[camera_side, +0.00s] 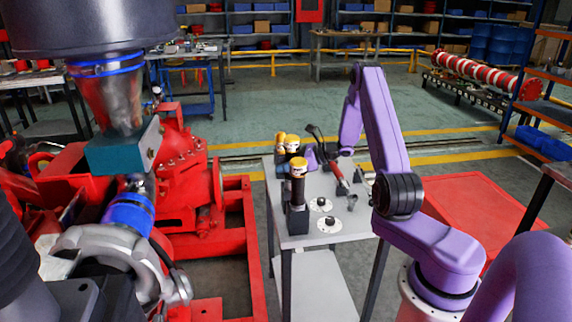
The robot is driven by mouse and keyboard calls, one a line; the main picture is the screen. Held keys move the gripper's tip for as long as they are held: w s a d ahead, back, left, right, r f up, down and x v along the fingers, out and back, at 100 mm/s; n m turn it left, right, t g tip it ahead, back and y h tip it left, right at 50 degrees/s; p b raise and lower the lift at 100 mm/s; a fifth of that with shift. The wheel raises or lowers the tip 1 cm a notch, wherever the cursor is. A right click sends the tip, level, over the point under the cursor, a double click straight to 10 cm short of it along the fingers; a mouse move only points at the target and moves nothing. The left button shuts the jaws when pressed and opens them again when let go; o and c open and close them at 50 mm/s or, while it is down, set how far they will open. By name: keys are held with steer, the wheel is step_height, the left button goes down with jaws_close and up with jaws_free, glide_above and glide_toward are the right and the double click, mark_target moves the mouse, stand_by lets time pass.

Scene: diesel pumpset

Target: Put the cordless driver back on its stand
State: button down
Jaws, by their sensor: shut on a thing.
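The bench (352,231) carries several small yellow-and-black tools at its left end. The nearest, which looks like the cordless driver (299,168), is upright, with its yellow-topped head above a dark body. A black block that looks like its stand (297,222) is directly below it; I cannot tell whether the two touch. My gripper (309,159) is small in view, just behind and right of the driver's head, and appears shut on it. The fingers are mostly hidden.
Another yellow-and-black tool (290,142) is close behind. The red pumpset (182,205) stands left, with large dark machine parts in the foreground.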

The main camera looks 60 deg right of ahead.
steer(key=shift+f, duration=0.9)
stand_by(0.3)
steer(key=shift+c, duration=2.3)
jaws_free()
steer(key=shift+f, duration=0.1)
steer(key=shift+s, duration=0.15)
steer(key=v, duration=1.7)
steer(key=shift+r, duration=0.25)
